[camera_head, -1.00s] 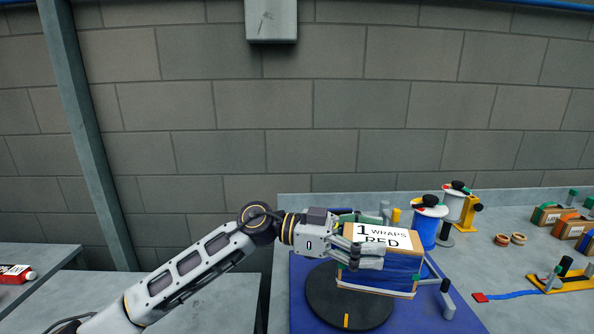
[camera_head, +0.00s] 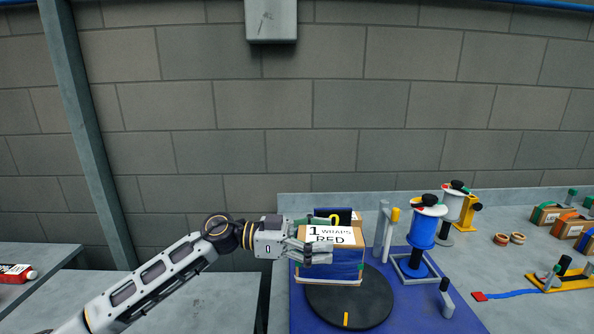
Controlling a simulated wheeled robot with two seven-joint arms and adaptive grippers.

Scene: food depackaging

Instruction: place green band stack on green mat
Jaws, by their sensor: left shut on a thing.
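My left gripper (camera_head: 308,250) is shut on a wrapped box stack (camera_head: 338,270) with a blue band around its side and a white card on top reading "1 WRAPS RED". The stack is over the back-left part of a black round turntable (camera_head: 368,305); whether it touches the turntable I cannot tell. A box with a green band (camera_head: 540,214) stands at the far right of the table. No green mat can be made out. My right gripper is not in view.
A blue mat (camera_head: 455,316) lies under the turntable. A blue film spool (camera_head: 423,230) and a grey post (camera_head: 382,230) stand right of the stack. A yellow tape tool (camera_head: 565,278), orange-banded boxes (camera_head: 565,224) and tan rings (camera_head: 509,239) are farther right.

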